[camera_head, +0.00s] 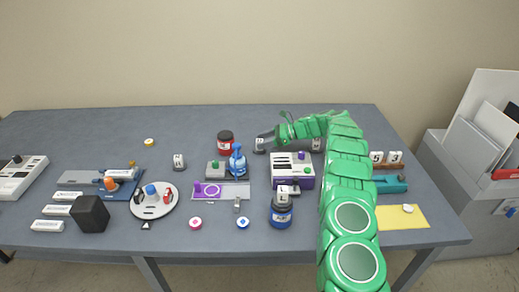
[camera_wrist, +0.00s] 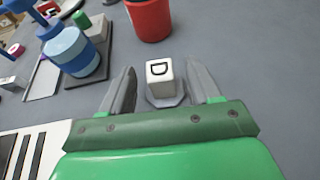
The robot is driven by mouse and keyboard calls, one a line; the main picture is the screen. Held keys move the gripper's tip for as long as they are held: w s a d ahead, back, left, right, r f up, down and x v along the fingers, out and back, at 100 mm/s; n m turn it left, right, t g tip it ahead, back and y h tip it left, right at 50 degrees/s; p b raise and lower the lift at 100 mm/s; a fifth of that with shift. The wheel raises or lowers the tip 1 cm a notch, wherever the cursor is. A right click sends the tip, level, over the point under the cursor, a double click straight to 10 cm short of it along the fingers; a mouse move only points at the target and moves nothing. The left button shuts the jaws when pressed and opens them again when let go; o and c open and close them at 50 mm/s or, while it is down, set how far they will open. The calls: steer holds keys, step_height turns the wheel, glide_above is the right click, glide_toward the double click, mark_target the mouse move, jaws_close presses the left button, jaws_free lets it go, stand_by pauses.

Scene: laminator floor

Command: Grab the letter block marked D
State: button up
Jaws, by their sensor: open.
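The letter block marked D (camera_wrist: 159,71) is white with a black D and stands upright on a small grey base (camera_wrist: 164,98). In the wrist view it sits between the two fingers of my gripper (camera_wrist: 161,69), with gaps on both sides. My gripper is open and empty. In the head view my gripper (camera_head: 268,136) is low over the back middle of the table, beside the small block (camera_head: 259,142); its letter is too small to read there.
Similar small blocks show at left (camera_head: 178,160) and right (camera_head: 376,156). The table behind is clear.

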steer(key=x, duration=0.4)
jaws_close()
stand_by(0.4)
